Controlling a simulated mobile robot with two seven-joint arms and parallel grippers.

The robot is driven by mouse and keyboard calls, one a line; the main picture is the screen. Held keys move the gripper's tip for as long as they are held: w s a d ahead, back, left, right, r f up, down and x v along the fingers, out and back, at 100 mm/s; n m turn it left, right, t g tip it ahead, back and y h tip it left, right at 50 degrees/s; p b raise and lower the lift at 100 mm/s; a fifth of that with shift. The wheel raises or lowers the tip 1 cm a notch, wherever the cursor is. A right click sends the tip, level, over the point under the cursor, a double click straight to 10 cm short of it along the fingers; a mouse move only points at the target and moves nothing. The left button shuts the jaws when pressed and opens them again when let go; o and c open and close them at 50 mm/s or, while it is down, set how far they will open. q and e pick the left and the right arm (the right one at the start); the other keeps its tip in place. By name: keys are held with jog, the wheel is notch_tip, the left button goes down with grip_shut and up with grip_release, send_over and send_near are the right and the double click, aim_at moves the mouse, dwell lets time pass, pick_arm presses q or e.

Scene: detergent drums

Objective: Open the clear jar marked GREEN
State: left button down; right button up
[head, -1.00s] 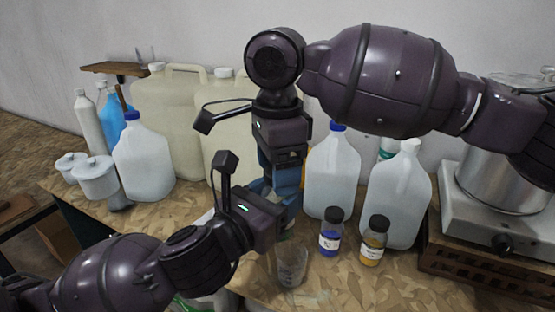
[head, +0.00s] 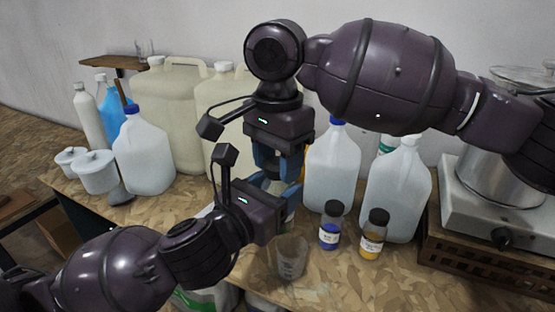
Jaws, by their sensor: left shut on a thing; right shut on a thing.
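My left gripper (head: 286,209) reaches in from the left, low over the table. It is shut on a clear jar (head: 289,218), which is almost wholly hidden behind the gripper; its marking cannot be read. My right gripper (head: 277,180) points straight down just above the left one, its blue fingers on either side of the jar's top. It is shut on the lid, which the fingers and the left gripper mostly hide. Whether the lid is loose cannot be seen.
Jars with blue (head: 330,232) and yellow (head: 373,239) contents and dark lids stand to the right. An empty clear beaker (head: 291,260) stands in front. Large white jugs (head: 397,195) stand behind, and a hotplate (head: 478,222) with a pot at right.

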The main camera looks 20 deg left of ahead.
jog(key=n, duration=1.2)
jog(key=shift+n, duration=0.3)
jog(key=n, duration=0.6)
jog(key=shift+r+n, duration=0.1)
jog(key=shift+n, duration=0.2)
jog(key=n, duration=0.5)
jog(key=shift+n, duration=0.3)
jog(key=n, duration=0.6)
jog(key=shift+w+n, duration=0.1)
jog(key=shift+n, duration=0.2)
jog(key=n, duration=0.7)
jog(key=shift+d, duration=0.1)
jog(key=n, duration=1)
jog(key=shift+w, duration=0.1)
